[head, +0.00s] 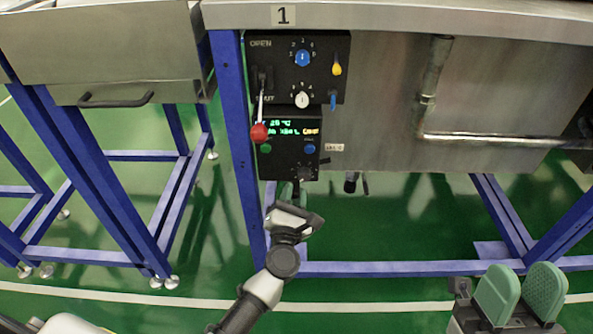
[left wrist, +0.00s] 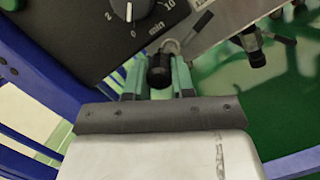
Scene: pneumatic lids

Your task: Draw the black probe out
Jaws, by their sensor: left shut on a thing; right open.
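The black probe (left wrist: 160,70) shows in the left wrist view as a short black cylinder beside a pale metal fitting at the lower edge of the control panel. My left gripper (left wrist: 157,80) has its green fingers on both sides of the probe and is shut on it. I cannot tell how deep the probe sits. In the head view my left gripper (head: 290,193) is just below the control panel (head: 290,155), and the probe is mostly hidden there. My right gripper (head: 520,292) is open and empty at the bottom right, with green pads apart.
A red-knobbed lever (head: 259,132) hangs in front of the panel, above my left gripper. A small black valve (head: 350,182) hangs under the steel tank (head: 380,95), to the right. Blue frame legs (head: 232,130) stand at the left. Green floor lies open below.

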